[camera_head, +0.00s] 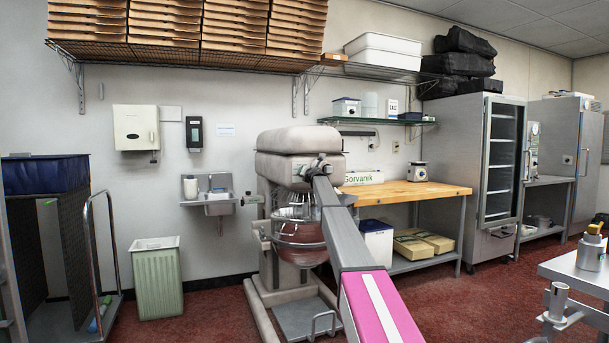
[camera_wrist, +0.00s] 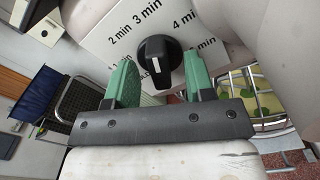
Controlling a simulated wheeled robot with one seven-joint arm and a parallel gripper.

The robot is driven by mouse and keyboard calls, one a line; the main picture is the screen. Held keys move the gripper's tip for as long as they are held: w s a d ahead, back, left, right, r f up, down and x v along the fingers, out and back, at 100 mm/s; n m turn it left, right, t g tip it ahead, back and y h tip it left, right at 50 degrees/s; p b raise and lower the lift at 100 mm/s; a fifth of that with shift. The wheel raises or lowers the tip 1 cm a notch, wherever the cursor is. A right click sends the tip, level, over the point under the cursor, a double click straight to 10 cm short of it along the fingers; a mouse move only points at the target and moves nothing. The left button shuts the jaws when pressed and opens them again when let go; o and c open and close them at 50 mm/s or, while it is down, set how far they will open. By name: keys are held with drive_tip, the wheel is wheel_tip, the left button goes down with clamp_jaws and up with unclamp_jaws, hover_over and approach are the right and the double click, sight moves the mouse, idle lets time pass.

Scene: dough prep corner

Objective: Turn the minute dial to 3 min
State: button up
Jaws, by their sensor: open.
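The minute dial (camera_wrist: 162,55) is a black knob on a white panel in the wrist view. A white mark shows on its lower-left part; which label it points at is hard to tell. Labels for 2 min, 3 min (camera_wrist: 147,13) and a partly cut-off 4 min arc around its top, with others partly hidden at the sides. My gripper (camera_wrist: 160,77) is open, its green fingers on the left and right of the knob, with visible gaps. Whether the tips reach its depth is unclear. In the head view, my arm extends to the mixer (camera_head: 300,150); the dial is hidden there.
The mixer's bowl (camera_head: 300,232) hangs below its head, and its guard wires (camera_wrist: 272,115) show right of my gripper. A wooden-topped table (camera_head: 405,190) stands right of the mixer. A sink (camera_head: 218,203) and green bin (camera_head: 157,280) stand left. Red floor is open at right.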

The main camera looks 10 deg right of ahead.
drive_tip(key=v, duration=0.5)
idle(0.3)
drive_tip(key=s+a+f+n+g, duration=0.2)
drive_tip(key=s+f+n+g, duration=0.2)
drive_tip(key=s+f+n, duration=1)
drive_tip(key=s+a+f+n+g, duration=0.3)
drive_tip(key=s+f+n+g, duration=0.15)
drive_tip(key=s+f, duration=1.65)
drive_tip(key=s+d+f+n+g+h, duration=0.1)
drive_tip(key=s+f+n+g, duration=0.2)
drive_tip(key=s, duration=1.1)
drive_tip(key=s+d+f+n+g+h, duration=0.1)
drive_tip(key=s+f+n+g+h, duration=0.1)
drive_tip(key=s+f+n, duration=0.8)
drive_tip(key=s+d+f+n+g+h, duration=0.1)
drive_tip(key=s+f+n+g, duration=0.3)
drive_tip(key=s+f, duration=0.5)
drive_tip(key=s+n, duration=0.2)
drive_tip(key=s, duration=0.7)
drive_tip(key=shift+d+f+n+h, duration=0.3)
drive_tip(key=shift+d+f+n, duration=0.05)
drive_tip(key=shift+s, duration=0.1)
